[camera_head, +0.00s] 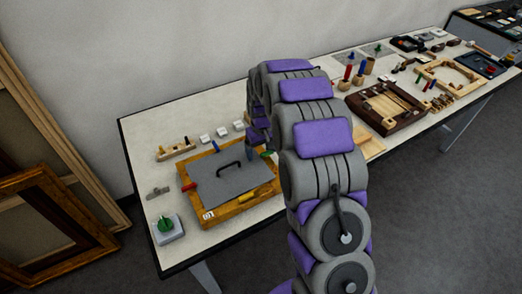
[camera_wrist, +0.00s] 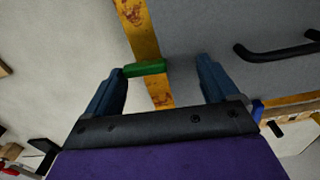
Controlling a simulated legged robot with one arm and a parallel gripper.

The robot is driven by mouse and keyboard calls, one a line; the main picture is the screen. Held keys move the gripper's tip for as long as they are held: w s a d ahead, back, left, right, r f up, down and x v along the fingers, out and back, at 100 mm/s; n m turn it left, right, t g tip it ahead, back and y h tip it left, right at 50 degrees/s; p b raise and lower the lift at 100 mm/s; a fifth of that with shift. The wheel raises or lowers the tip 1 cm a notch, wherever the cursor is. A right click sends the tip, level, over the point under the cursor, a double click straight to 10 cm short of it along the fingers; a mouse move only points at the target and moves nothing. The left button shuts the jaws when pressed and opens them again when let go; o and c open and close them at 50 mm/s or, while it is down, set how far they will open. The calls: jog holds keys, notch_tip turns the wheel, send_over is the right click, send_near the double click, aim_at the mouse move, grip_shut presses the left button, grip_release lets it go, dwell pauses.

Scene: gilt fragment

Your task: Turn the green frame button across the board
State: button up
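The green frame button (camera_wrist: 145,69) is a short bar lying crosswise on the gilt rail in the wrist view. Its left end is close to my left finger; I cannot tell if they touch. In the head view the green button (camera_head: 266,154) shows partly beside my arm at the frame's right side. The grey board (camera_head: 222,187) lies inside the gilt frame (camera_head: 237,207). My gripper (camera_wrist: 162,66) is open, its two blue fingers on either side of the rail with the button between them. In the head view my arm hides most of the gripper.
A black handle (camera_head: 229,168) stands up from the board. Red (camera_head: 189,186), blue (camera_head: 215,146) and yellow (camera_head: 236,194) buttons sit on the other sides of the frame. A green object on a grey block (camera_head: 167,228) stands at the front left. Wooden trays and tools crowd the table's right.

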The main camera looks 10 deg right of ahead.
jog(key=d, duration=0.3)
jog(key=shift+d+f, duration=0.1)
jog(key=shift+d, duration=0.1)
jog(key=shift+c, duration=0.2)
jog(key=a, duration=0.2)
jog(key=shift+a, duration=0.35)
jog(key=c, duration=0.4)
jog(key=shift+c, duration=0.9)
jog(key=shift+d, duration=0.7)
jog(key=c, duration=0.4)
jog(key=shift+a, duration=0.2)
jog(key=shift+a+n+p, duration=0.1)
jog(key=shift+n+p, duration=0.2)
jog(key=shift+p, duration=0.45)
jog(key=o, duration=1)
